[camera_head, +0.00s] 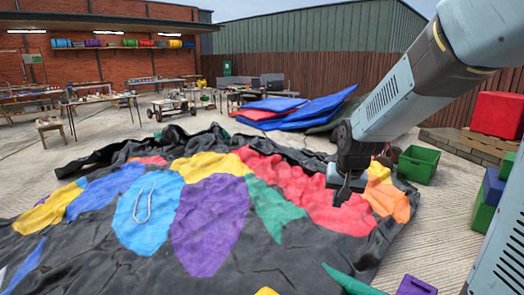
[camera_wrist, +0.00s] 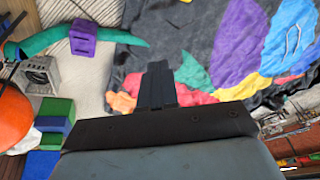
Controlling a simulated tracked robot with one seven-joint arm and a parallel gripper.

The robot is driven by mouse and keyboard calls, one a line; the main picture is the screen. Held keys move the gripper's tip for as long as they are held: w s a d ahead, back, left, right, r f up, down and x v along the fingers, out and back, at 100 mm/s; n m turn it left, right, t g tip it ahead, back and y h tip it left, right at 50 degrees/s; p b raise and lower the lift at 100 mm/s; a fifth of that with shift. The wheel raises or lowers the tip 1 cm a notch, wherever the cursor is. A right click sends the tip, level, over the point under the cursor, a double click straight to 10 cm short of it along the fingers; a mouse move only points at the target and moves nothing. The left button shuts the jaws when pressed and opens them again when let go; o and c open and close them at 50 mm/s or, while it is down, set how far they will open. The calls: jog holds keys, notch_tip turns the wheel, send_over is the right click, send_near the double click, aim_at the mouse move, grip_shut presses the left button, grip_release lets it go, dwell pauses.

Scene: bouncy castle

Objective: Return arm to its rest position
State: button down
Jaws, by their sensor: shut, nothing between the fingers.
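My arm reaches in from the upper right in the head view and hangs down over the deflated bouncy castle (camera_head: 208,215). My gripper (camera_head: 338,203) points down above the castle's red panel and holds nothing. In the wrist view the fingers of my gripper (camera_wrist: 156,72) are together, with the castle's black fabric (camera_wrist: 180,45) beyond them. I cannot tell the exact gap between the fingertips and the fabric.
A green crate (camera_head: 418,165) stands right of my gripper. A red block (camera_head: 497,115) sits on a pallet at the right. Blue folded mats (camera_head: 312,108) lie behind.

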jog(key=s+d+r+n+t, duration=0.1)
jog(key=s+r, duration=0.4)
jog(key=s, duration=0.4)
jog(key=s+d+r+n, duration=0.1)
jog(key=s+d+r, duration=0.1)
jog(key=s+r, duration=0.4)
jog(key=s, duration=0.4)
jog(key=shift+s+t, duration=0.2)
jog(key=shift+t, duration=0.2)
